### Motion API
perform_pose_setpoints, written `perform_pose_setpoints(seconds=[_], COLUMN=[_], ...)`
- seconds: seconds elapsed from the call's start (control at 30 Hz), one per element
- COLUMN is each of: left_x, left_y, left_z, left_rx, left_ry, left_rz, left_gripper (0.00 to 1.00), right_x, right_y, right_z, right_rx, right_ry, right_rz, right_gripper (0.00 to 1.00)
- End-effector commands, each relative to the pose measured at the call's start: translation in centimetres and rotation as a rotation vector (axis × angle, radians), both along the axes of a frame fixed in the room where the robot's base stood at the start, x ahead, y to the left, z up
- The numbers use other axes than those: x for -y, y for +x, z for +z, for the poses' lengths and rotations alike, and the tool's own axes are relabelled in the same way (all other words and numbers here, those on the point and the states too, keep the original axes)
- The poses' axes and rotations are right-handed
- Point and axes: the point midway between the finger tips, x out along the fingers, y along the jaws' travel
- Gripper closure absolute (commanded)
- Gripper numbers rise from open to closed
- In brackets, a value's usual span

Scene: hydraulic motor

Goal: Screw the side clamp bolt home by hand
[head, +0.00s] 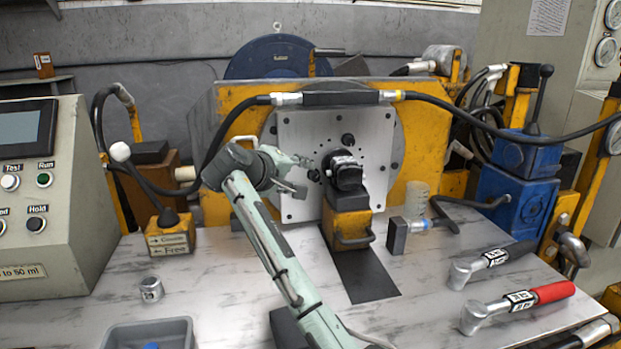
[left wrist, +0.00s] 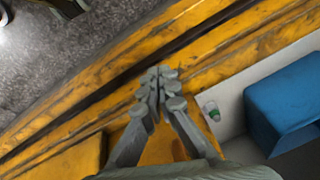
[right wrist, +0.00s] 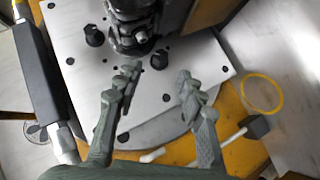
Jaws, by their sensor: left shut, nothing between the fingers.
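The black motor (head: 345,172) sits on a yellow support (head: 347,222) in front of the light metal plate (head: 292,130). It also shows at the top of the right wrist view (right wrist: 132,22). Black-headed bolts are on the plate: one left of the motor (head: 314,175) and one above it (head: 348,139). I cannot tell for certain which is the side clamp bolt. My right gripper (head: 301,175) is open beside the left bolt. In the right wrist view, a black bolt head (right wrist: 159,59) lies between and just beyond its fingertips (right wrist: 158,78). My left gripper (left wrist: 160,88) is shut and empty.
Two torque wrenches (head: 492,262) (head: 517,305) lie at the right. A grey bin (head: 150,334) and a metal socket (head: 151,289) are front left. A hose (head: 440,97) arches above the plate. A blue box (left wrist: 285,105) and yellow beams (left wrist: 90,75) are near my left gripper.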

Motion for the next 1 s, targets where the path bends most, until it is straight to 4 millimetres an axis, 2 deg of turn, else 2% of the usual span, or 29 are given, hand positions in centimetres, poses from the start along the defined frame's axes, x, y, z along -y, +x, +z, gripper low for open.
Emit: perform_pose_setpoints(seconds=[0.33, 0.5, 0.73, 0.77, 1.0], left_x=[0.0, 0.0, 0.1, 0.1, 0.1], left_y=[-0.1, 0.0, 0.1, 0.1, 0.1], left_z=[-0.3, -0.3, -0.3, -0.3, -0.3], left_rx=[-0.004, -0.001, 0.001, 0.002, 0.002], left_ry=[-0.001, -0.002, -0.002, -0.002, -0.002], left_rz=[0.001, 0.0, -0.001, -0.001, -0.001], left_gripper=[1.0, 1.0, 1.0, 1.0, 1.0], right_x=[2.2, 2.7, 2.7, 2.7, 2.7], right_y=[4.3, 5.2, 5.2, 5.2, 5.2], right_z=[-2.2, -2.7, -2.7, -2.7, -2.7], right_rx=[-0.001, -0.001, 0.0, 0.0, -0.001], right_ry=[0.0, 0.002, 0.003, 0.002, 0.003], right_rz=[0.002, 0.003, 0.003, 0.004, 0.004], right_gripper=[0.61, 0.61, 0.61, 0.62, 0.92])
